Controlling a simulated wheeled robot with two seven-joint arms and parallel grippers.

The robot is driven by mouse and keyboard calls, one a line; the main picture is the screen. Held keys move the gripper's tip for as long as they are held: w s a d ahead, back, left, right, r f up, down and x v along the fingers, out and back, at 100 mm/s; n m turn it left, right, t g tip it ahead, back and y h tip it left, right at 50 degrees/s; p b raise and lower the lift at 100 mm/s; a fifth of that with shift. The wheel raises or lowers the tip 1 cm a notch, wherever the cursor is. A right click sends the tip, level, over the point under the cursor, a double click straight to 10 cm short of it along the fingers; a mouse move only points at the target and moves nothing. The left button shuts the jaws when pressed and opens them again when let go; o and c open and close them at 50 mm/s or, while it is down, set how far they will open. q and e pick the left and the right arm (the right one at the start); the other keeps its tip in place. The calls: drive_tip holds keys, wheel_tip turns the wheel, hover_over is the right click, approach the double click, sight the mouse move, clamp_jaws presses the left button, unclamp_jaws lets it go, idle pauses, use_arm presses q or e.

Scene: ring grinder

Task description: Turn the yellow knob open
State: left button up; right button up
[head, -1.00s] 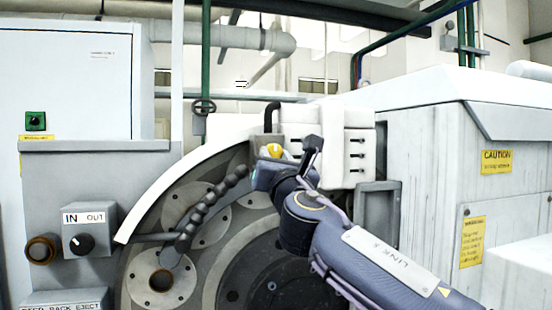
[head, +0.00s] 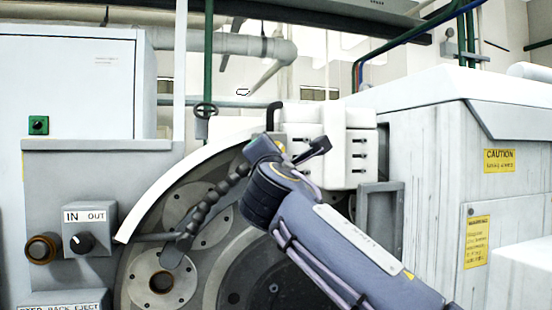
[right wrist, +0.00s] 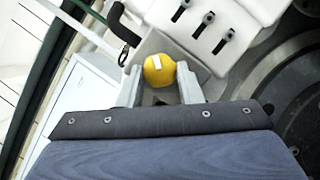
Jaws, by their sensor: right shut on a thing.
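The yellow knob (right wrist: 160,72) is round with a white mark and sits on a grey block in front of the grinder. In the right wrist view it lies between the two fingers of my right gripper (right wrist: 160,88), which is shut on it. In the head view only a sliver of yellow (head: 281,146) shows, and my right gripper (head: 268,143) hides the rest. I cannot tell from the head view how far the knob is turned. My left gripper is not in view.
A white box with black slots (head: 335,150) stands close right of the knob. A segmented black hose (head: 226,190) hangs at its left. A curved white guard (head: 185,175) rims the grinder face. An IN/OUT switch box (head: 90,228) is at the left.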

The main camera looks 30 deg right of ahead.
drive_tip(key=shift+r+m+g+y+p, duration=0.2)
drive_tip(key=shift+m+g+y+p, duration=0.45)
drive_tip(key=shift+m, duration=1.85)
drive_tip(key=shift+r+m+g+y+p, duration=0.2)
drive_tip(key=shift+m+g, duration=0.75)
drive_tip(key=shift+m, duration=1.55)
drive_tip(key=shift+r+m+g+y+p, duration=0.15)
drive_tip(key=shift+m+g+y+p, duration=0.5)
drive_tip(key=shift+m, duration=1.85)
drive_tip(key=shift+g, duration=0.25)
drive_tip(key=o, duration=1)
drive_tip(key=b+v, duration=0.1)
drive_tip(key=v, duration=0.7)
drive_tip(key=shift+f+b, duration=0.1)
drive_tip(key=shift+b, duration=0.2)
